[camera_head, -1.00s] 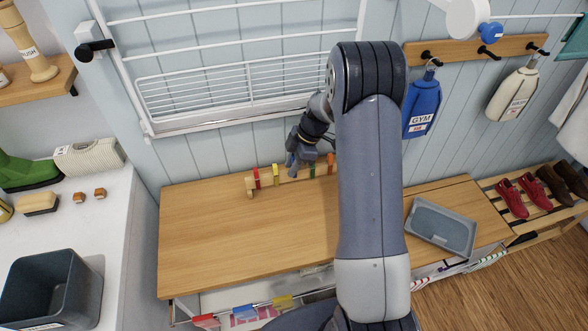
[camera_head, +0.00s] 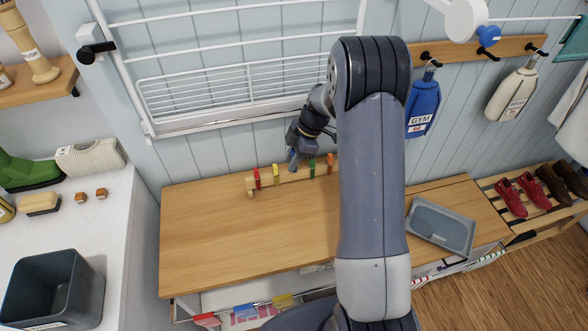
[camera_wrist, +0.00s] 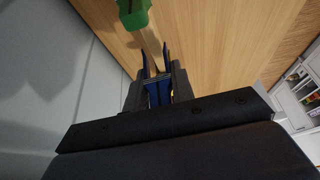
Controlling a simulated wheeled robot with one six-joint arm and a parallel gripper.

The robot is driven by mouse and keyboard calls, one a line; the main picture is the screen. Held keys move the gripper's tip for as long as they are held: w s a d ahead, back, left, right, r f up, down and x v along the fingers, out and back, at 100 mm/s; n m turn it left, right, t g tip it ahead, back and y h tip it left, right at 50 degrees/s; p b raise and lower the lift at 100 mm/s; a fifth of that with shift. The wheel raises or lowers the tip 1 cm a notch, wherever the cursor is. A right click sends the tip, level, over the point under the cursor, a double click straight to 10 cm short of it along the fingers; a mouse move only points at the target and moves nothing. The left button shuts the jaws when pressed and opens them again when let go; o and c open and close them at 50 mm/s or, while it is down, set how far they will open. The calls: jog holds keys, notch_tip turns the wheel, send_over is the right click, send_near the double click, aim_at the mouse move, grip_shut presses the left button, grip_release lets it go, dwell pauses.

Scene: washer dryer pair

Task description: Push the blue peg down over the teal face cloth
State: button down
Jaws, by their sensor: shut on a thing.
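My gripper (camera_head: 294,160) is at the wooden peg bar (camera_head: 292,176) on the worktop, between the yellow peg (camera_head: 276,174) and the green peg (camera_head: 312,168). In the wrist view my gripper (camera_wrist: 158,62) is shut on the blue peg (camera_wrist: 158,91), which shows between its dark fingers. The bar runs up to the fingertips there, with the green peg (camera_wrist: 133,12) just beyond. Whether the blue peg still touches the bar I cannot tell. A teal cloth-like thing (camera_head: 574,40) is cut off at the upper right; I cannot tell whether it is the face cloth.
Red (camera_head: 257,179) and orange (camera_head: 330,163) pegs also sit on the bar. A white wire rack (camera_head: 215,85) is on the wall behind. A grey tray (camera_head: 441,227) lies on the worktop's right. Its left and middle are clear. More coloured pegs (camera_head: 244,310) show below its front edge.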

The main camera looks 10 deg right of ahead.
jog(key=shift+r+p, duration=0.4)
jog(key=shift+r, duration=0.7)
